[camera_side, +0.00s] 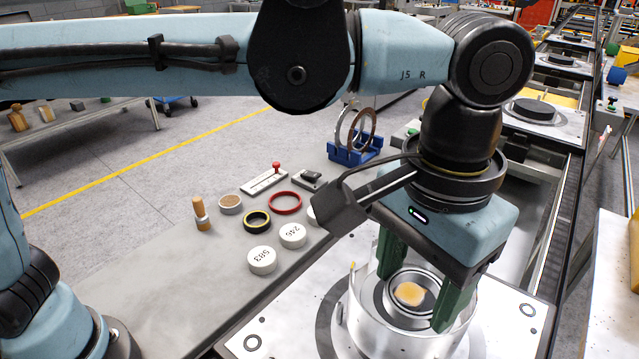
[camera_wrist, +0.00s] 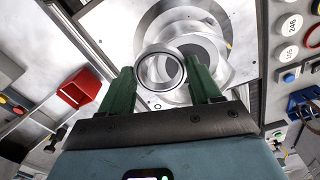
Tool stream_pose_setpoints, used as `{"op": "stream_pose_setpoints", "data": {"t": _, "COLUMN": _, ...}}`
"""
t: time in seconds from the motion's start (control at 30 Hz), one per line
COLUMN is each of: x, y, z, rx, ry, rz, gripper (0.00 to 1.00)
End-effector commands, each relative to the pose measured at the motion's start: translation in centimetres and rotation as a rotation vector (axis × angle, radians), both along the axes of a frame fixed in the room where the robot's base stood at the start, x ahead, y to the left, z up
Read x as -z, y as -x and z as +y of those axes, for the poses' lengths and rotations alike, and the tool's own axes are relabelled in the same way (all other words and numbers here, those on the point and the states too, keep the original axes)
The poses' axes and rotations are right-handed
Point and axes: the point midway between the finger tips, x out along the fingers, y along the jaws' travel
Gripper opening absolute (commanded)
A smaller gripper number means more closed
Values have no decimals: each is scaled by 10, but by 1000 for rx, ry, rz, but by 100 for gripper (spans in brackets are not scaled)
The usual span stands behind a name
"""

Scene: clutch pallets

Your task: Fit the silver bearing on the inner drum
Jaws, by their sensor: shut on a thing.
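My gripper (camera_side: 421,284) points down with its two green fingers shut on the silver bearing. In the wrist view the bearing (camera_wrist: 141,74), a shiny open ring, sits between the fingertips (camera_wrist: 160,70). The inner drum (camera_wrist: 207,47) shows behind it as a pale round part, offset to the upper right. In the side view the fingers reach down over the round silver drum housing (camera_side: 372,318), with an orange-tan patch (camera_side: 410,293) showing inside the ring. The bearing looks to be over the drum; I cannot tell whether they touch.
The housing stands on a pale pallet plate (camera_side: 290,318). On the grey bench left are white numbered tubs (camera_side: 262,261), a red ring (camera_side: 285,203), a black-yellow ring (camera_side: 257,222), a wooden-handled tool (camera_side: 201,214) and a blue stand (camera_side: 355,150) holding rings.

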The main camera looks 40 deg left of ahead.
Motion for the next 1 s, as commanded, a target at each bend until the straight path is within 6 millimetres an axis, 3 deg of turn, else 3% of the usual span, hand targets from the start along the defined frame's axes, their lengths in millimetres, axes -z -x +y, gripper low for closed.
{"op": "stream_pose_setpoints", "data": {"t": 0.2, "x": 28, "y": -46, "z": 15, "rx": -5, "ry": 0, "rz": 0, "gripper": 29}}
{"op": "stream_pose_setpoints", "data": {"t": 0.4, "x": 46, "y": -73, "z": 24, "rx": -2, "ry": 0, "rz": 0, "gripper": 29}}
{"op": "stream_pose_setpoints", "data": {"t": 0.57, "x": 52, "y": -80, "z": 25, "rx": 2, "ry": 0, "rz": 0, "gripper": 29}}
{"op": "stream_pose_setpoints", "data": {"t": 0.83, "x": 85, "y": -79, "z": 25, "rx": 2, "ry": 0, "rz": 0, "gripper": 29}}
{"op": "stream_pose_setpoints", "data": {"t": 1.0, "x": 90, "y": -79, "z": 25, "rx": 2, "ry": 0, "rz": 0, "gripper": 29}}
